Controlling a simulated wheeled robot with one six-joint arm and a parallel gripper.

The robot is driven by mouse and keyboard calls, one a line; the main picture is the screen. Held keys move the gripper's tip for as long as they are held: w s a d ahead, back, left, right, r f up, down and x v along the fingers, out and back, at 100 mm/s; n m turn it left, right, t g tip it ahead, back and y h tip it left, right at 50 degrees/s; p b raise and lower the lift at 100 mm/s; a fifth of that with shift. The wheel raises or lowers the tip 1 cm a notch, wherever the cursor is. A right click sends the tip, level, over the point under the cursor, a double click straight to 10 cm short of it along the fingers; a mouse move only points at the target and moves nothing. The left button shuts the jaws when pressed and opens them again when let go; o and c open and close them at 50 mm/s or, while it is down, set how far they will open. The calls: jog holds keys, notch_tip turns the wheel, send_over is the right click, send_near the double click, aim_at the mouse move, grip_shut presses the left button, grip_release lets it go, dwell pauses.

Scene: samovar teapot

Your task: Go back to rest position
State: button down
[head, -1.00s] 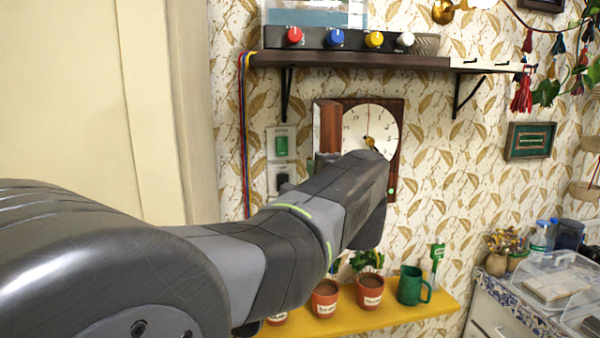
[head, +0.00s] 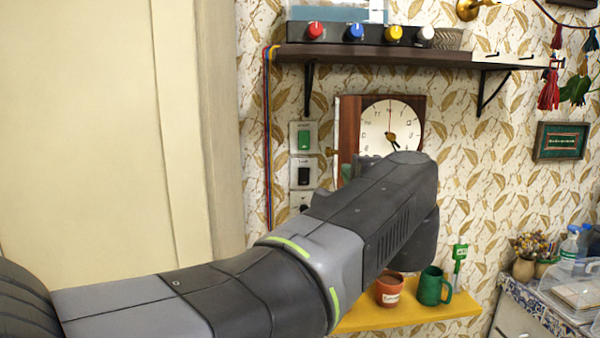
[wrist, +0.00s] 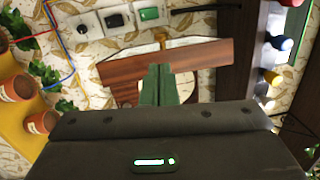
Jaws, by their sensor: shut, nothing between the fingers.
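My gripper (wrist: 160,85) shows in the wrist view with its two green fingers together and nothing between them. It is in front of the wooden clock case (wrist: 205,62), which lies sideways in that view. In the head view my arm reaches from the lower left toward the wall, and its wrist end overlaps the lower part of the clock (head: 392,122). The fingertips are mostly hidden there behind my wrist. I cannot tell whether they touch the case.
Wall switches (head: 304,137) are left of the clock. A dark shelf (head: 400,57) with coloured knobs (head: 354,32) is above. Below, a yellow shelf (head: 440,312) holds a pot (head: 389,291) and a green mug (head: 433,287). A counter (head: 530,305) with a clear box is at right.

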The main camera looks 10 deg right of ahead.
jog(key=shift+s+a+f+b, duration=0.1)
jog(key=shift+s+a+b, duration=0.15)
jog(key=shift+s, duration=0.75)
jog(key=shift+s+a+f+b, duration=0.1)
jog(key=shift+s+a, duration=0.2)
jog(key=shift+s, duration=0.65)
